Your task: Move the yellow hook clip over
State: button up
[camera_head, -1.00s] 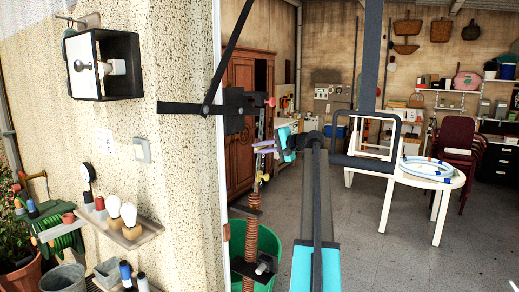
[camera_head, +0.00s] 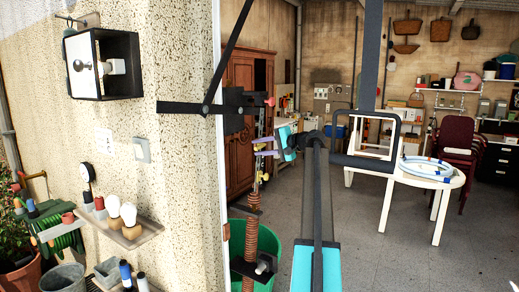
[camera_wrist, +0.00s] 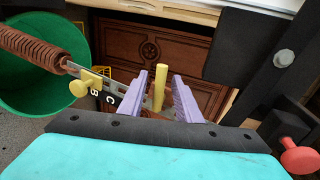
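My gripper (camera_wrist: 160,92) is open, with two lavender fingers spread apart. In the wrist view an upright yellow peg (camera_wrist: 158,88) stands between the fingers, with gaps on both sides. A yellow clip with a round knob (camera_wrist: 80,88) sits left of the fingers, by the spring's end and the plate lettered B and C (camera_wrist: 108,99). I cannot tell whether the peg and the knob belong to one clip. In the head view my gripper (camera_head: 266,147) is beside the door track, above a small yellow part (camera_head: 265,178).
A brown coil spring (camera_head: 252,225) hangs below, in front of a green bin (camera_head: 268,245). Black door hardware (camera_head: 238,108) with a red knob (camera_wrist: 301,156) is close to my gripper. A wooden cabinet (camera_head: 240,140) stands behind. A white table (camera_head: 432,180) is to the right.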

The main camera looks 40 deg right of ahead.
jog(key=b+v, duration=0.4)
jog(key=v, duration=0.9)
jog(key=shift+s, duration=0.3)
jog(key=shift+d, duration=0.1)
